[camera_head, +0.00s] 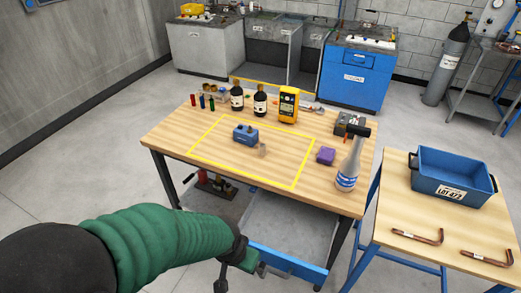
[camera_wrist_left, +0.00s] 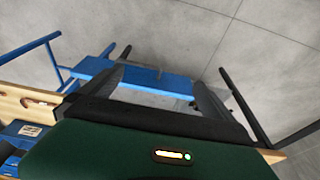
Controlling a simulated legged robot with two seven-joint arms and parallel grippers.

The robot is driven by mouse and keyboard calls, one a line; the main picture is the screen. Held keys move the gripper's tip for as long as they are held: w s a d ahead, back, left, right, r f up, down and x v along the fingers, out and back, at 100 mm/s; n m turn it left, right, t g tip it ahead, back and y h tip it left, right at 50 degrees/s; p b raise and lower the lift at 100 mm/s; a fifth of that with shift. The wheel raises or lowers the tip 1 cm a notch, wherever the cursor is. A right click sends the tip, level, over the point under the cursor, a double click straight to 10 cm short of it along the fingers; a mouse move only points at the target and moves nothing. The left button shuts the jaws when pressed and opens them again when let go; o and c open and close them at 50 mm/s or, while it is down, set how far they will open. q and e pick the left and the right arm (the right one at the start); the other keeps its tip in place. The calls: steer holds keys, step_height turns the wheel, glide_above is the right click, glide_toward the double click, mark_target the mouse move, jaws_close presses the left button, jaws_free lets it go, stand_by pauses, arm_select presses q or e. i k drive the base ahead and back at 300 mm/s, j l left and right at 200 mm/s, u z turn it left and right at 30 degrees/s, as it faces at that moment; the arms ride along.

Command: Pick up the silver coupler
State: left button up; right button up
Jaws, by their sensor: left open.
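I cannot pick out the silver coupler for certain. A small grey-tan piece (camera_head: 262,149) lies beside a blue device (camera_head: 245,134) inside the yellow outline on the wooden table (camera_head: 170,139), too small to identify. My left arm comes in from the left in green sleeving. Its gripper (camera_head: 247,262) is in front of the table's near edge, apart from the things on top. In the left wrist view, the two dark fingers of my left gripper (camera_wrist_left: 160,88) are spread apart, with floor and a blue frame behind them and nothing held. My right gripper is not in view.
An open drawer (camera_head: 290,262) juts out below. A side table holds a blue bin (camera_head: 452,178) and bent copper tubes (camera_head: 417,236).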

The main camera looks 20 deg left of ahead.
mark_target(262, 150)
steer(key=i+j+u, duration=0.5)
steer(key=j, duration=0.5)
steer(key=i+j+u, duration=0.45)
steer(key=i+j, duration=0.25)
steer(key=i, duration=0.2)
